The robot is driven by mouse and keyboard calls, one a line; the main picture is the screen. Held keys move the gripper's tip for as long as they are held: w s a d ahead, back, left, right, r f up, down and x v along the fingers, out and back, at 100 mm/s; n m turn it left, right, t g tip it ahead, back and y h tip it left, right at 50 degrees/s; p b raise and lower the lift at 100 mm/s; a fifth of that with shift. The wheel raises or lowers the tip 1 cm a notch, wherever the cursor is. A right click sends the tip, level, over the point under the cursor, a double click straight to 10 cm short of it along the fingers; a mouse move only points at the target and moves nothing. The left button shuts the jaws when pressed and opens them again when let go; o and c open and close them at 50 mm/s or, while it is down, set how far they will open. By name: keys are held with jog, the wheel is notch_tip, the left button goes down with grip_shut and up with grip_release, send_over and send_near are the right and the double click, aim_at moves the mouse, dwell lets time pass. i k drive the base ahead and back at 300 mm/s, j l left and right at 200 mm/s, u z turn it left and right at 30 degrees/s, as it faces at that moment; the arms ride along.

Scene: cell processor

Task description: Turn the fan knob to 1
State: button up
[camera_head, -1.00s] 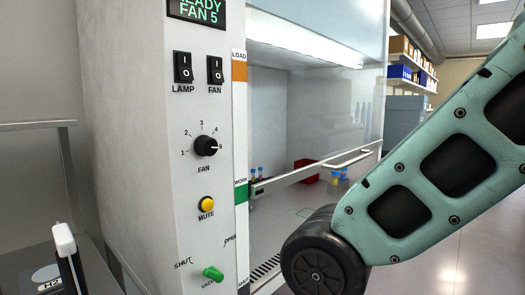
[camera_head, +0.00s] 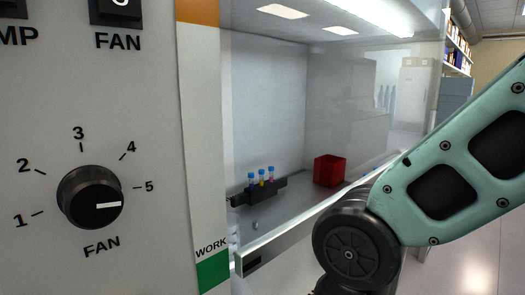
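The black fan knob (camera_head: 90,197) is on the cabinet's white front panel at the left of the head view. Its white pointer line points right, close to the 5 mark, slightly below it. Marks 1 to 5 run around it, with the 1 mark (camera_head: 20,220) at its lower left. My gripper is not in the head view. Only a green link of my arm and its black round joint show at the right, apart from the knob.
The black fan switch (camera_head: 116,10) is above the knob, partly cut off. A glass sash edge (camera_head: 290,238) borders the cabinet opening. Inside stand a dark rack (camera_head: 259,190) with several capped tubes and a red box (camera_head: 329,170). The space before the panel looks clear.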

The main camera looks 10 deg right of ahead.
aim_at(91, 198)
jog(key=z, duration=0.8)
jog(key=k+j+z, duration=0.25)
jog(key=k, duration=0.25)
jog(key=k+j+z, duration=0.2)
jog(key=k, duration=0.7)
